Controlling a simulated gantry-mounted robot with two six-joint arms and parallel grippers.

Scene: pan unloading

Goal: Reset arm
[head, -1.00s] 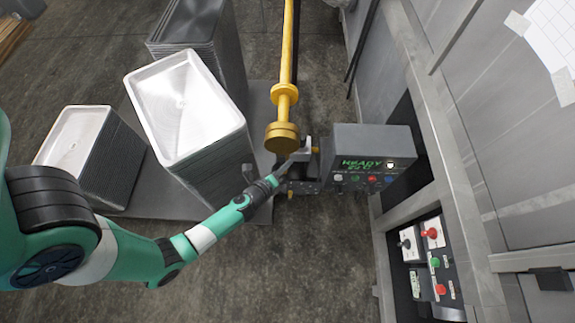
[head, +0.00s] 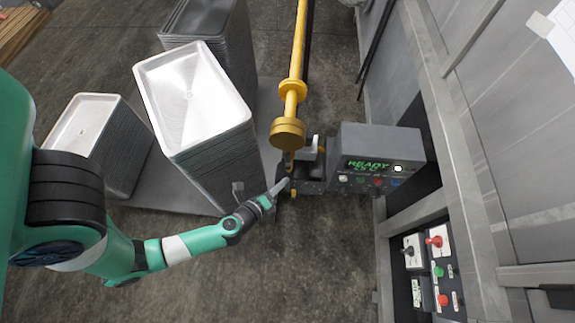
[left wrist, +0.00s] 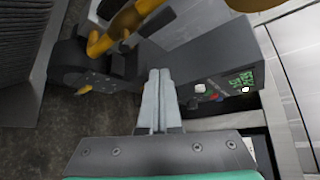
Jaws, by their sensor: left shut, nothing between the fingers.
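My left arm reaches in from the left in the head view. Its gripper (head: 279,187) is at the near left edge of the dark machine base (head: 312,180), below the yellow post. In the left wrist view the two grey fingers of the gripper (left wrist: 158,80) lie together, shut with nothing between them. They point toward the machine base and the control box. Whether the fingertips touch the base cannot be told. My right gripper is in neither view.
A grey control box (head: 378,150) with a green "READY" display stands right of the base. A yellow post (head: 291,85) rises behind. Tall pan stacks (head: 195,100) stand left. A button panel (head: 428,265) is at lower right. The floor (head: 290,270) in front is clear.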

